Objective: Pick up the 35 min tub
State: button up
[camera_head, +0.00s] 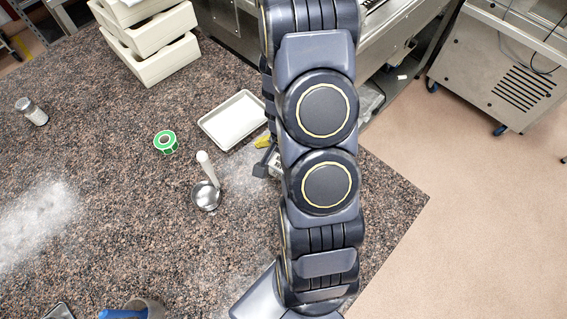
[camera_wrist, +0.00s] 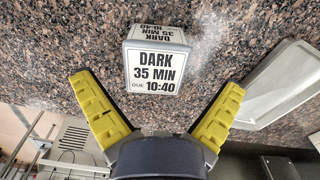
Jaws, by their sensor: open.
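The 35 min tub (camera_wrist: 153,72) is a small light box in the wrist view, labelled "DARK 35 MIN" with "10:40" below, and with similar print on its top. It stands on the speckled worktop. My gripper (camera_wrist: 158,84) is open, its yellow fingers spread to the left and right of the tub with gaps on both sides. The fingers do not appear to touch it. In the head view my arm hides most of the gripper, and only a bit of yellow finger (camera_head: 262,142) shows. The tub is mostly hidden there too.
A white tray (camera_head: 203,123) lies close to the gripper and shows at right in the wrist view (camera_wrist: 245,123). A ladle (camera_head: 207,196), green tape roll (camera_head: 165,150), shaker (camera_head: 32,117) and stacked cream bins (camera_head: 153,82) share the worktop (camera_head: 110,220). Its edge is near.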

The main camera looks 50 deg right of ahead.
jog(key=f, duration=0.4)
jog(key=shift+s+f, duration=0.1)
jog(key=shift+s, duration=0.15)
jog(key=shift+c, duration=0.3)
jog(key=c, duration=1.1)
